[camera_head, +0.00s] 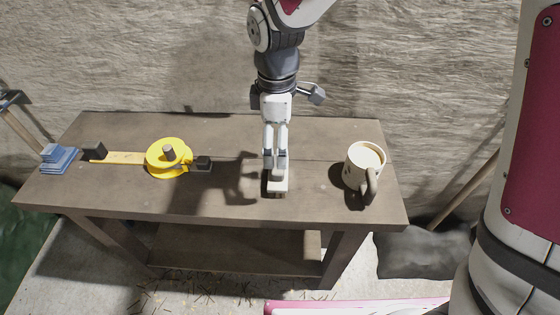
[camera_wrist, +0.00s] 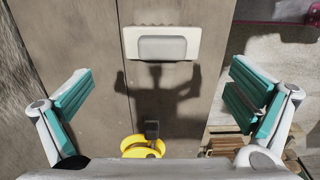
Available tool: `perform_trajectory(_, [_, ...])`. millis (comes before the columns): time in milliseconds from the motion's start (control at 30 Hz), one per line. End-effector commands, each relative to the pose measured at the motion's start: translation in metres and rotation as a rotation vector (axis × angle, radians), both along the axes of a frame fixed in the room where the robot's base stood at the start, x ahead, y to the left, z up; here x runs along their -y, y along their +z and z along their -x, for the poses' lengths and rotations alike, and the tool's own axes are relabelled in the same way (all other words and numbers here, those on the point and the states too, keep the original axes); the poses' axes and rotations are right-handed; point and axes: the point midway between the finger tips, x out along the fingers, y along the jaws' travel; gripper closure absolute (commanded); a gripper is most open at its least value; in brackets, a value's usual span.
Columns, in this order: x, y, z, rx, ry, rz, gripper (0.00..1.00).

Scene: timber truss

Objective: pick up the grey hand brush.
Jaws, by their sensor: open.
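The hand brush, a pale grey oblong block with a darker grey raised part on top, lies on the bench under my gripper in the head view (camera_head: 278,186). In the wrist view the brush (camera_wrist: 160,43) lies crosswise near the top, above the space between the fingers. My gripper (camera_head: 275,155) points down over it in the head view and partly covers it. In the wrist view my gripper (camera_wrist: 162,95) has its two teal-padded fingers spread wide with nothing between them. The exact height above the brush is hard to tell.
The wooden bench (camera_head: 110,190) holds a beige mug (camera_head: 358,172) to the right of the brush. To the left are a yellow tape reel (camera_head: 160,163), a small black block (camera_head: 93,152) and a blue stacked object (camera_head: 58,157). A rough wall (camera_head: 150,50) stands behind.

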Motion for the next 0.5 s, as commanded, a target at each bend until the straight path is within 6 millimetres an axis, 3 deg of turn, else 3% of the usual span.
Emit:
perform_trajectory(133, [0.000,-0.026,0.000,-0.003,-0.001,0.002,0.00])
perform_trajectory(500, [0.002,-0.058,0.003,-0.002,-0.002,0.003,0.00])
